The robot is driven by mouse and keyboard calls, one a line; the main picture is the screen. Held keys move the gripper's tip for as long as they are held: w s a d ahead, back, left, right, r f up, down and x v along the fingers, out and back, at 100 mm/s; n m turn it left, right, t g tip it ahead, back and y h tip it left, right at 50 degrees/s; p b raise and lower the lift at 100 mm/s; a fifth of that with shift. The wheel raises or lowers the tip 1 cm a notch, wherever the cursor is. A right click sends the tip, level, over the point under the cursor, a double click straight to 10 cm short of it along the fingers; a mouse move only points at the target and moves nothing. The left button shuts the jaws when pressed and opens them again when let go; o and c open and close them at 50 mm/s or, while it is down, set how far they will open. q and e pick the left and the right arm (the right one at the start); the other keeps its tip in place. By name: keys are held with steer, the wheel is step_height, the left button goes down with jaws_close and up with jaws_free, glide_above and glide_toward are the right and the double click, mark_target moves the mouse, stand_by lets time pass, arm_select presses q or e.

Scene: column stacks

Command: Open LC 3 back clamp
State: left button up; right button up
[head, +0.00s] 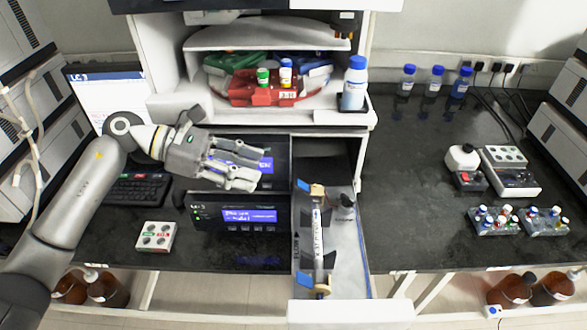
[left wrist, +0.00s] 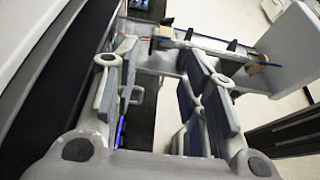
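The LC 3 unit (head: 237,214) has its column drawer (head: 343,250) pulled out. A thin column (head: 318,235) lies lengthwise in it, between the tan back clamp (head: 317,190) and the tan front clamp (head: 322,286). Each clamp has a blue piece at its left; I cannot tell whether either clamp is open. My left gripper (head: 262,167) is open and empty, left of the back clamp and apart from it, with its fingers pointing right. In the left wrist view the column (left wrist: 205,45) crosses beyond the spread fingers (left wrist: 160,75). My right gripper is not in view.
A shelf with a red tray (head: 263,88) and a white bottle (head: 354,85) stands above the drawer.

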mark_target(299, 182)
arm_select(q)
steer(key=p+x, duration=0.1)
steer(key=x, duration=0.2)
steer(key=p+x, duration=0.1)
steer(key=x, duration=0.2)
steer(key=p+x, duration=0.1)
steer(key=x, duration=0.2)
steer(key=shift+s+d+r+p, duration=0.1)
steer(key=shift+d+r+p, duration=0.1)
steer(key=shift+d+p, duration=0.15)
steer(key=shift+d+f, duration=0.4)
steer(key=shift+d, duration=0.15)
jaws_close()
